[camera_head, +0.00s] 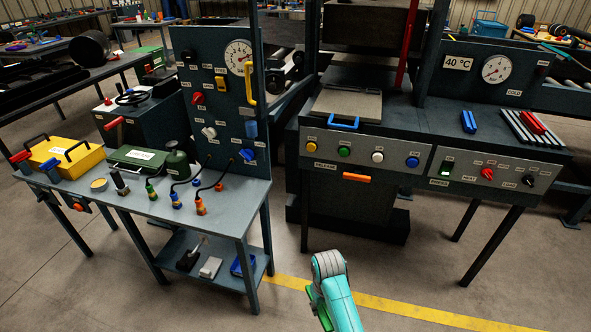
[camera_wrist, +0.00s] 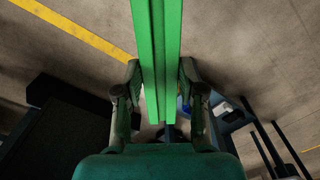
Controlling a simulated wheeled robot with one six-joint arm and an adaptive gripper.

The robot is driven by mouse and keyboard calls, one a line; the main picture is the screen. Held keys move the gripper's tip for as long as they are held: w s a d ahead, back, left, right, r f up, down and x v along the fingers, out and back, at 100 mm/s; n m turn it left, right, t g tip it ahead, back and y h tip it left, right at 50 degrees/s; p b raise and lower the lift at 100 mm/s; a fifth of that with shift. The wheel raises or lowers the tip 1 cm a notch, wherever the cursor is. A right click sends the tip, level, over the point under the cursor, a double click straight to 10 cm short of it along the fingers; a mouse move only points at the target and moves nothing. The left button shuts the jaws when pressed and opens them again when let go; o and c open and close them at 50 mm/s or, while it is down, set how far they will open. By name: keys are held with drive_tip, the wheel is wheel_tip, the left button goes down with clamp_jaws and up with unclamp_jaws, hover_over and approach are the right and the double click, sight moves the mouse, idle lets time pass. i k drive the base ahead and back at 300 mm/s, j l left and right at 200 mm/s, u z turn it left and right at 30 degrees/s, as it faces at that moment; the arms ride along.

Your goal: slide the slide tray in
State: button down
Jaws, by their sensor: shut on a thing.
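The slide tray (camera_head: 345,104) is a flat grey plate with a blue handle (camera_head: 344,124) at its front edge. In the head view it lies on the press bench beneath the dark upper block, with its front part uncovered. My gripper (camera_wrist: 160,72) is shut on a long green grooved bar (camera_wrist: 157,35) in the wrist view. The bar runs out past the fingers, with the floor behind it. In the head view my arm's end is low in the middle, in front of the press bench and apart from the tray. The fingers are not clear there.
The press front has several buttons and an orange handle (camera_head: 357,178) below them. A red upright bar (camera_head: 408,40) stands right of the tray. Blue blocks (camera_head: 468,122) lie further right. A cluttered workbench (camera_head: 225,195) stands left. Open floor with a yellow line (camera_head: 410,313) lies in front.

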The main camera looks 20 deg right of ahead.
sight(355, 103)
drive_tip(key=i+l+u, duration=0.2)
drive_tip(key=l+u, duration=0.25)
drive_tip(key=i+l, duration=0.1)
drive_tip(key=l, duration=1.5)
drive_tip(key=i, duration=0.05)
